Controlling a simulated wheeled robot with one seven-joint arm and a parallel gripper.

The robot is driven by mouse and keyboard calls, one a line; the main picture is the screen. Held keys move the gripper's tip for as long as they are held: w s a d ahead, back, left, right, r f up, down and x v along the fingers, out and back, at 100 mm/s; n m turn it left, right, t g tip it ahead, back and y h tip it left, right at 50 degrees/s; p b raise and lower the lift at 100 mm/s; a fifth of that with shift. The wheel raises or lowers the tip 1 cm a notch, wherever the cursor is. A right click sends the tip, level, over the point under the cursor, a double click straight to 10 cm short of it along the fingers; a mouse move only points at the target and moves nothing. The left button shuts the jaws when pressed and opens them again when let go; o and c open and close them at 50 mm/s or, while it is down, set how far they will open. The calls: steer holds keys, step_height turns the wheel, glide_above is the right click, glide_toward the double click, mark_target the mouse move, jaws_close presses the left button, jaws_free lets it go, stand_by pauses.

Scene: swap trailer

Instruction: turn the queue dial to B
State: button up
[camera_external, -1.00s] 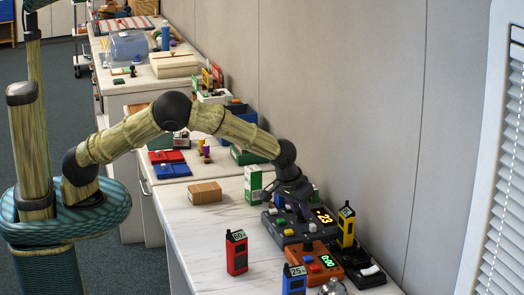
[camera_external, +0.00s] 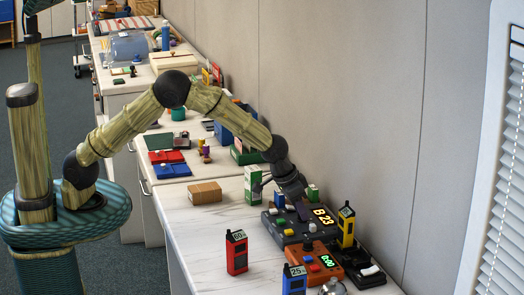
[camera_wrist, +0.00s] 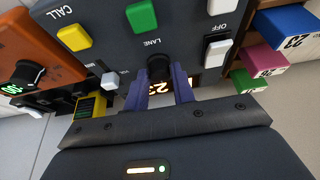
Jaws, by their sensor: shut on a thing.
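The dark grey queue console (camera_external: 297,238) stands on the white counter by the wall. Its orange display (camera_external: 322,216) reads "B 23" in the external view. In the wrist view the console (camera_wrist: 105,55) is upside down. Its black dial (camera_wrist: 160,67), beside the word LANE, sits between the two purple fingers of my gripper (camera_wrist: 160,74). My gripper (camera_external: 302,211) is shut on the dial, and in the external view it hides the dial. In the wrist view the fingers partly cover the display.
An orange console (camera_external: 314,265) with a green display stands just in front. A yellow handset (camera_external: 346,226) stands close at the right, red (camera_external: 236,252) and blue (camera_external: 293,281) ones nearer. A green-white box (camera_external: 253,186) is behind. The counter's left part is mostly clear.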

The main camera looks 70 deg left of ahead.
steer(key=shift+w+r, duration=0.1)
steer(key=o, duration=1)
steer(key=p+v, duration=0.1)
steer(key=v, duration=1.6)
